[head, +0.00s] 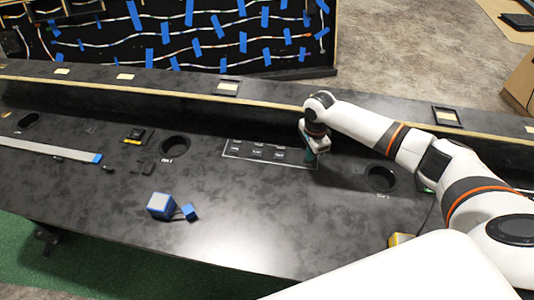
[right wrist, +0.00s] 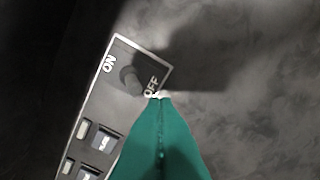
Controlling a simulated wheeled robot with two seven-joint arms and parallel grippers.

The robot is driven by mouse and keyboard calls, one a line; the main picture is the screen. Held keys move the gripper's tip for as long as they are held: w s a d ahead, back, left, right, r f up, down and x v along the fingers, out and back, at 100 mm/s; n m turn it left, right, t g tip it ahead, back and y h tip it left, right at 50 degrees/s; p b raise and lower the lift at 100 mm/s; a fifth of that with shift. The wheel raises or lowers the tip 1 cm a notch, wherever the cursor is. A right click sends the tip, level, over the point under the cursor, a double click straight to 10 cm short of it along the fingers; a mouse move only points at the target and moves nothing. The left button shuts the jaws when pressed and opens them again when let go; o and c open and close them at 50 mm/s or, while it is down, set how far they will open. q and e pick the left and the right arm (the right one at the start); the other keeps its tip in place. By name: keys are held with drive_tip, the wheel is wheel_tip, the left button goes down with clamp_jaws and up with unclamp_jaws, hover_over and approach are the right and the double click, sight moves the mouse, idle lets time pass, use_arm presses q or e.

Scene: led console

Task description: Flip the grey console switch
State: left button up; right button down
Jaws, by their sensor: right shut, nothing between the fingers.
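The console panel (head: 262,161) is a white-outlined rectangle set in the dark desk. It also shows in the right wrist view (right wrist: 92,112). The grey console switch (right wrist: 132,80) is a dark rounded lever between the ON and OFF labels at the panel's end. My right gripper (head: 312,157) points down at the panel's right end and hides the switch in the head view. In the right wrist view its green fingers (right wrist: 160,97) are shut and empty, with the tips over the OFF label, beside the switch. I cannot tell whether they touch it. My left gripper is not in view.
Several buttons (right wrist: 104,140) line the panel. Round holes (head: 175,146) and (head: 380,178) flank it. A blue-and-white block (head: 160,205) with a small blue cube (head: 189,212) lies in front. A raised ledge (head: 200,84) runs behind.

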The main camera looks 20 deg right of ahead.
drive_tip(key=shift+f, duration=1.15)
drive_tip(key=shift+w+d+b, duration=0.3)
drive_tip(key=shift+w+d, duration=0.05)
drive_tip(key=shift+w, duration=0.25)
drive_tip(key=shift+w+d+b, duration=0.3)
drive_tip(key=shift+w+d, duration=0.05)
drive_tip(key=shift+w, duration=0.2)
drive_tip(key=shift+r, duration=0.1)
drive_tip(key=r+p, duration=0.2)
drive_tip(key=p, duration=0.1)
drive_tip(key=r+p, duration=0.2)
drive_tip(key=p, duration=0.1)
drive_tip(key=r+p, duration=0.3)
drive_tip(key=shift+s+a+p, duration=0.2)
drive_tip(key=shift+s+p, duration=0.2)
drive_tip(key=shift+f, duration=0.1)
idle(0.4)
